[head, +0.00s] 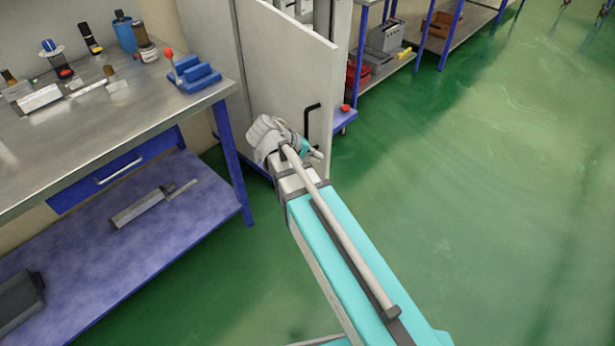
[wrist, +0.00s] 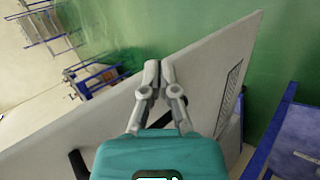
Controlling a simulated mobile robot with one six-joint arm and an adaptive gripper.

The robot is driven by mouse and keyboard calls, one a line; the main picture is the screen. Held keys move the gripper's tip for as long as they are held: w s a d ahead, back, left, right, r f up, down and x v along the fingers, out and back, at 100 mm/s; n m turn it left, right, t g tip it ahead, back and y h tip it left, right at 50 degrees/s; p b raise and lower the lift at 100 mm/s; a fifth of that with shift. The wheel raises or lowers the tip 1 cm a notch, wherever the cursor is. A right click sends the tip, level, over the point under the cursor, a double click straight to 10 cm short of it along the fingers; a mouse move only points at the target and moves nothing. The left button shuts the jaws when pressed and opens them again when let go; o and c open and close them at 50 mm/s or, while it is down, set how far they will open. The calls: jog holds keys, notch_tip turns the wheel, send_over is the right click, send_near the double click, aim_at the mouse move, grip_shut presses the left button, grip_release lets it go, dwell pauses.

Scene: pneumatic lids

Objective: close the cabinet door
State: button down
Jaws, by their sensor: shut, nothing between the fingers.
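The cabinet door (head: 285,75) is a light grey panel standing open, swung out from the cabinet (head: 318,18) behind it. A black bar handle (head: 311,118) is on the door near its free edge. In the wrist view the door (wrist: 120,95) runs diagonally across the picture, with the black handle (wrist: 78,164) at lower left, partly hidden. My gripper (wrist: 159,70) is shut and empty, with its fingertips over the door's face. I cannot tell whether they touch it. In the head view my wrist is in front of the door's lower part and the fingers are not clear.
A workbench (head: 150,118) with blue legs and tools stands left of the door. Its lower shelf (head: 100,240) holds metal parts. A blue-framed shelf unit (head: 400,62) stands beyond the door. The green floor (head: 480,200) at right is clear. A grille (wrist: 231,84) shows on the door.

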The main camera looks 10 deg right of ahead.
aim_at(315, 163)
jog(key=w+a+f+t+h+b, duration=0.2)
jog(key=a+f+b, duration=0.4)
jog(key=b, duration=0.7)
jog(key=w+a+f+n+t+h+b, duration=0.1)
jog(key=w+a+f+t+h+b, duration=0.2)
jog(key=f+b, duration=0.6)
jog(key=a+h+b, duration=0.2)
jog(key=a+b, duration=0.1)
jog(key=b, duration=0.1)
jog(key=shift+w+a+n+h+b, duration=0.25)
jog(key=shift+a+n+h+b, duration=0.05)
jog(key=shift+x, duration=7)
